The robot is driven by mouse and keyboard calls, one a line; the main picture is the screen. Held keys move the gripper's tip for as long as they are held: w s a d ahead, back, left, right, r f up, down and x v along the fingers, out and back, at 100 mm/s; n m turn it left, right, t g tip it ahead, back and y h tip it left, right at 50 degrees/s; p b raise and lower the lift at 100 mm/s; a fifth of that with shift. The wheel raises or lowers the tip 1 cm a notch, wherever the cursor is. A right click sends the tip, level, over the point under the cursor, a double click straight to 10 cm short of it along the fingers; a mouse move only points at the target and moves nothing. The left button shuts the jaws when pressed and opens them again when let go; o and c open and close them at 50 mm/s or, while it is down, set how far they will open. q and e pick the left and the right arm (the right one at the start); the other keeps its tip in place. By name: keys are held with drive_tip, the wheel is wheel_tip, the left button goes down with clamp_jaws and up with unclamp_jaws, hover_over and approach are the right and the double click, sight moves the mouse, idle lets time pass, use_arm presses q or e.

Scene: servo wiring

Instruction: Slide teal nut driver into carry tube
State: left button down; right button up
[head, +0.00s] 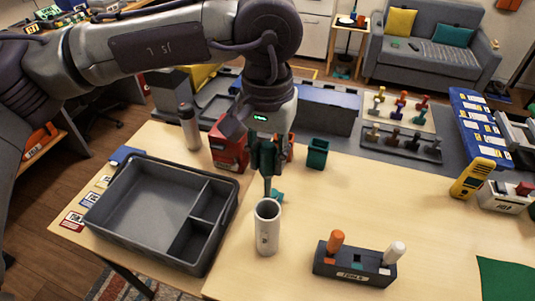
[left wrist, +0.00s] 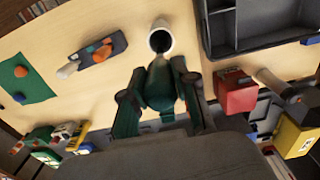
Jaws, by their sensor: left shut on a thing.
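The teal nut driver (left wrist: 160,88) is between the fingers of my left gripper (head: 264,160). In the head view its thin grey shaft points down, close to upright. The white carry tube (head: 267,232) stands upright on the table just below the gripper. The shaft's lower end is at the tube's mouth in the head view. In the left wrist view the shaft reaches over the dark opening of the tube (left wrist: 150,42). I cannot tell whether the tip is inside the rim or just above it. My right gripper is not in view.
A grey divided tray (head: 140,205) lies left of the tube. A dark tool holder (head: 355,272) with orange and white handles stands to the right. A red box (head: 226,148) and a teal cup (head: 317,154) stand behind. The table at right centre is clear.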

sight(267, 195)
use_arm(q)
drive_tip(key=shift+f+b, duration=0.45)
drive_tip(key=shift+f, duration=0.3)
drive_tip(key=shift+f+b, duration=2.1)
drive_tip(key=shift+f, duration=0.15)
drive_tip(key=shift+f+b, duration=2)
drive_tip(key=shift+f, duration=0.05)
drive_tip(key=c, duration=0.8)
unclamp_jaws()
drive_tip(key=shift+r, duration=0.1)
wheel_tip(267, 195, up, 12)
drive_tip(key=shift+f, duration=0.1)
